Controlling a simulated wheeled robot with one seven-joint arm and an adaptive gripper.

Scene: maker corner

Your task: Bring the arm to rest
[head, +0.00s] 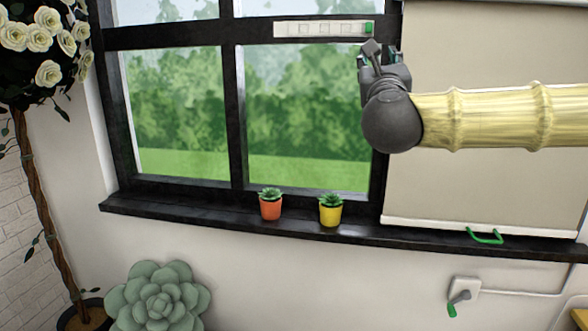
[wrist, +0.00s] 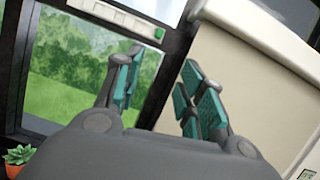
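My gripper (head: 378,56) is raised in front of the upper right part of the window, at the end of my yellow-sleeved arm that reaches in from the right. In the wrist view my gripper (wrist: 158,80) has its two teal-padded fingers apart, with nothing between them. Beyond the fingers are the dark window frame and the edge of a beige blind (head: 485,120). The blind also shows at the right of the wrist view (wrist: 255,70).
A white strip with a green end (head: 322,29) sits on the window frame near my gripper. An orange pot (head: 271,209) and a yellow pot (head: 330,215) stand on the dark sill (head: 170,210). A rose tree (head: 30,150) stands left.

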